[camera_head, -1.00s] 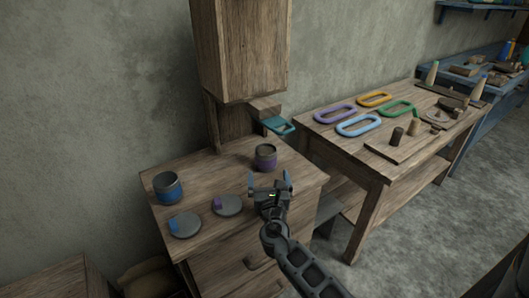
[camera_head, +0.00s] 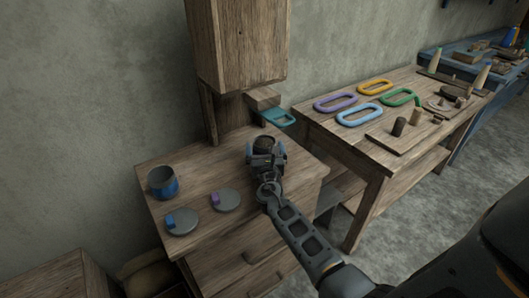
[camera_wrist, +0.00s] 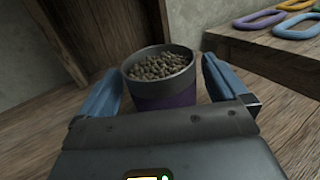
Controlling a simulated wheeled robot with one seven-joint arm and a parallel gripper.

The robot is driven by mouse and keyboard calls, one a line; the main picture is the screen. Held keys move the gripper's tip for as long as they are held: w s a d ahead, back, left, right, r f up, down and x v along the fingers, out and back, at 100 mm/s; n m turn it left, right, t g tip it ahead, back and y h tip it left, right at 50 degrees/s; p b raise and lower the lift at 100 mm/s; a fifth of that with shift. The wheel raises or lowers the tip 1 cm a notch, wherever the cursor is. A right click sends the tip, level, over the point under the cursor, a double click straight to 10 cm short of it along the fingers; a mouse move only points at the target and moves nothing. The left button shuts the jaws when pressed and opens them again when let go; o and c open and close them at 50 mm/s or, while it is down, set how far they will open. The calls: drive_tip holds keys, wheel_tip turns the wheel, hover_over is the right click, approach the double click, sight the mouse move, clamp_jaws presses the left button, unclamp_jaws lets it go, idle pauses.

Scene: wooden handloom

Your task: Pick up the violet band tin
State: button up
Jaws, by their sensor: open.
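The violet band tin (camera_wrist: 163,88) stands upright on the wooden cabinet top in the wrist view. It is a dark grey tin with a violet band, filled with small pale pellets. My gripper (camera_wrist: 170,90) is open, with one blue finger on each side of the tin and a visible gap on the right. The lower part of the tin is hidden behind my gripper's body. In the head view my gripper (camera_head: 266,150) covers most of the tin, and only its dark top (camera_head: 264,141) shows.
A blue band tin (camera_head: 162,184) stands at the left of the cabinet top (camera_head: 205,165). Two grey lids, one with a blue tab (camera_head: 181,222) and one with a violet tab (camera_head: 227,200), lie in front.

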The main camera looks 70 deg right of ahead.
drive_tip(key=shift+w+d, duration=0.15)
drive_tip(key=shift+d, duration=0.1)
drive_tip(key=shift+c, duration=0.4)
drive_tip(key=c, duration=1.1)
